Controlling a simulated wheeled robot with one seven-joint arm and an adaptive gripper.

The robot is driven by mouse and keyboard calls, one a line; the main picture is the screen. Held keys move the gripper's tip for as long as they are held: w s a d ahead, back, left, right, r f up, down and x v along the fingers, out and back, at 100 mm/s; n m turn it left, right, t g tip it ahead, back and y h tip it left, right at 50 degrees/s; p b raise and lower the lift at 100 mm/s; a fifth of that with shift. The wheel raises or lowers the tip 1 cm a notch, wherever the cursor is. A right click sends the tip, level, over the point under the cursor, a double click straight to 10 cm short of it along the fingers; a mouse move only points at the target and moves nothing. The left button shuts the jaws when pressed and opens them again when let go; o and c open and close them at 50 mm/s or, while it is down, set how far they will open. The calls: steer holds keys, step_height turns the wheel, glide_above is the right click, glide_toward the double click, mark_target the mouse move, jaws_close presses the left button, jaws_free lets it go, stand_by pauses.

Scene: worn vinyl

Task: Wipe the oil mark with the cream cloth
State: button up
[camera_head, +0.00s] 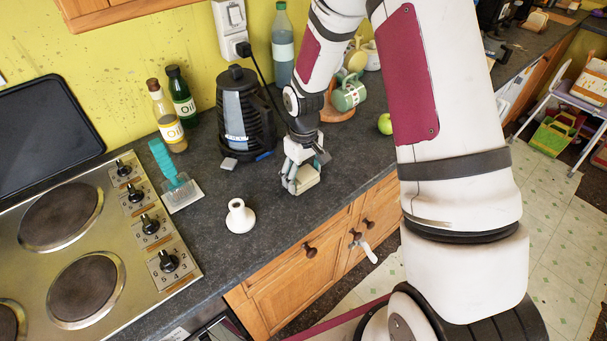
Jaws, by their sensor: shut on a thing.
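My gripper (297,183) points down at the worktop, right of the dark kettle. It is shut on the cream cloth (306,177), a small pale bundle mostly covered by the fingers. The cloth is at or just above the dark grey worktop (275,240); I cannot tell whether it touches. I cannot make out an oil mark on the worktop; the gripper and cloth hide the patch beneath them.
The dark kettle (245,115) stands close left of my gripper. A green mug (350,94) and apple (385,124) are right.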

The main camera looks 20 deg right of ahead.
mark_target(299, 202)
steer(key=shift+s+d+p, duration=0.2)
steer(key=shift+s+p, duration=0.2)
steer(key=shift+s, duration=0.3)
steer(key=shift+s+d+p, duration=0.25)
steer(key=shift+s+p, duration=0.1)
steer(key=shift+s, duration=0.35)
steer(key=shift+s+d+p, duration=0.2)
steer(key=shift+s+p, duration=0.2)
steer(key=shift+s, duration=0.3)
steer(key=shift+s+a+p, duration=0.1)
steer(key=shift+s+a, duration=0.1)
steer(key=shift+a, duration=0.55)
steer(key=shift+s+a+p, duration=0.15)
steer(key=shift+s+a, duration=0.1)
steer(key=shift+a, duration=0.5)
steer(key=shift+s+a+p, duration=0.1)
steer(key=shift+s+a, duration=0.1)
steer(key=shift+a, duration=0.55)
steer(key=shift+w, duration=0.1)
steer(key=shift+w+a+f+b, duration=0.1)
steer(key=shift+w+a+b, duration=0.15)
steer(key=shift+w+b, duration=0.35)
steer(key=shift+w+a+b, duration=0.2)
steer(key=shift+w+b, duration=0.1)
steer(key=shift+w, duration=0.6)
steer(key=shift+w+a, duration=0.2)
steer(key=shift+w, duration=0.25)
